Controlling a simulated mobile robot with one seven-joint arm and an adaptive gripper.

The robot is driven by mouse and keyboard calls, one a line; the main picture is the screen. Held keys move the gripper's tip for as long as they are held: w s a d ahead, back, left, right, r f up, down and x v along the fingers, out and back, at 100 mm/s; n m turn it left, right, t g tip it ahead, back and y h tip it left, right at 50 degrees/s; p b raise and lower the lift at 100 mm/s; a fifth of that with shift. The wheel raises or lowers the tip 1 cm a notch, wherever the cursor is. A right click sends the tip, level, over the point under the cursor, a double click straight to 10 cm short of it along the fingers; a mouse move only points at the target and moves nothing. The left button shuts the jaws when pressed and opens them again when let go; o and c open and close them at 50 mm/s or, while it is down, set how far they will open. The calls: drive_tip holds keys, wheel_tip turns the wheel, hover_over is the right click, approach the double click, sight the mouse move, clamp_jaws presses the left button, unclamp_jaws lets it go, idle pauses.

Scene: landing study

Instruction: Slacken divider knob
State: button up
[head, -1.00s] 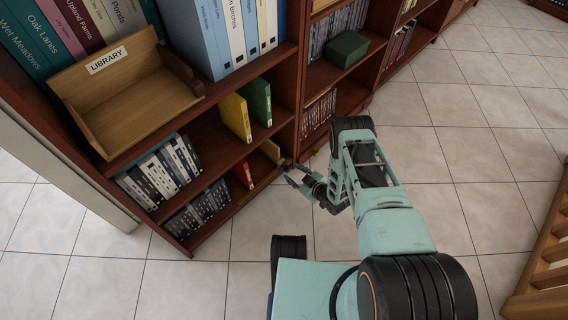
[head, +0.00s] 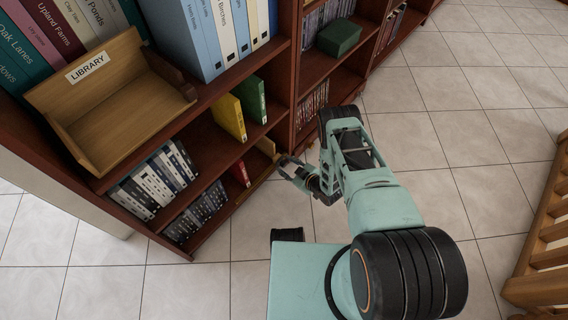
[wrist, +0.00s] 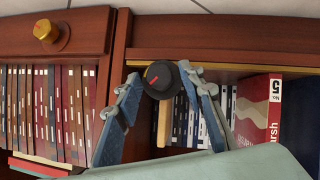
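A round black knob (wrist: 160,82) with a red mark sits at the shelf's front edge in the wrist view. A pale wooden panel (wrist: 164,122), apparently the divider, stands just below it. My gripper (wrist: 162,74) has one finger on each side of the knob, its fingers spread and the tips very close to it. I cannot tell whether they touch it. In the head view my gripper (head: 281,167) is at the lower shelf's right end, beside the bookcase upright; the knob is too small to make out there.
A red book (wrist: 258,108) stands right of the panel. Yellow (head: 229,116) and green (head: 252,98) books stand one shelf up. The tiled floor (head: 430,140) is clear; a wooden railing (head: 540,245) is at right.

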idle(0.4)
drive_tip(key=shift+s+d, duration=0.7)
drive_tip(key=shift+d, duration=0.2)
drive_tip(key=m+g+y, duration=0.3)
drive_tip(key=shift+w+d+m+g, duration=0.25)
drive_tip(key=shift+w+m+g, duration=0.05)
drive_tip(key=shift+m, duration=0.1)
drive_tip(key=shift+w+a, duration=0.75)
drive_tip(key=shift+a, duration=0.2)
